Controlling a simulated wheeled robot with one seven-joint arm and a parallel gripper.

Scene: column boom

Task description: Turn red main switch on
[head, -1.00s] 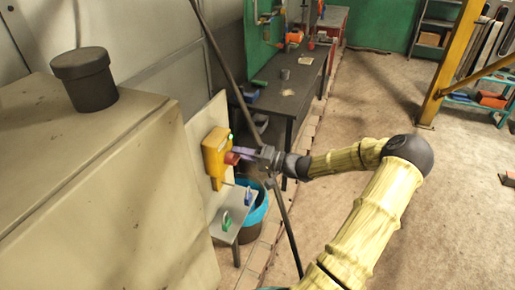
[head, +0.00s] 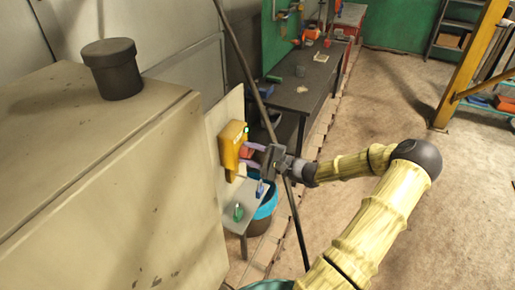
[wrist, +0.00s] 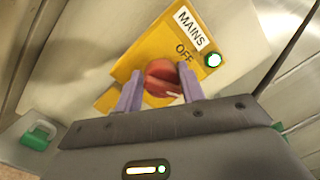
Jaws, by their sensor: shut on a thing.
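The red switch knob (head: 246,152) sits on a yellow box (head: 231,150) fixed to a pale panel. In the wrist view the knob (wrist: 162,76) is on the yellow plate (wrist: 122,76), with the labels MAINS and OFF above it. A green lamp (wrist: 212,60) is lit beside the OFF label. My gripper (wrist: 160,88) has one purple finger on each side of the knob and is shut on it. In the head view my gripper (head: 250,155) reaches the knob from the right. Part of the knob is hidden by the fingers.
A dark slanting pole (head: 277,145) passes close to my wrist. A large beige cabinet (head: 110,185) stands at left. Below the switch are a small grey shelf (head: 238,222) with a green padlock (head: 238,212), and a blue bin (head: 267,207).

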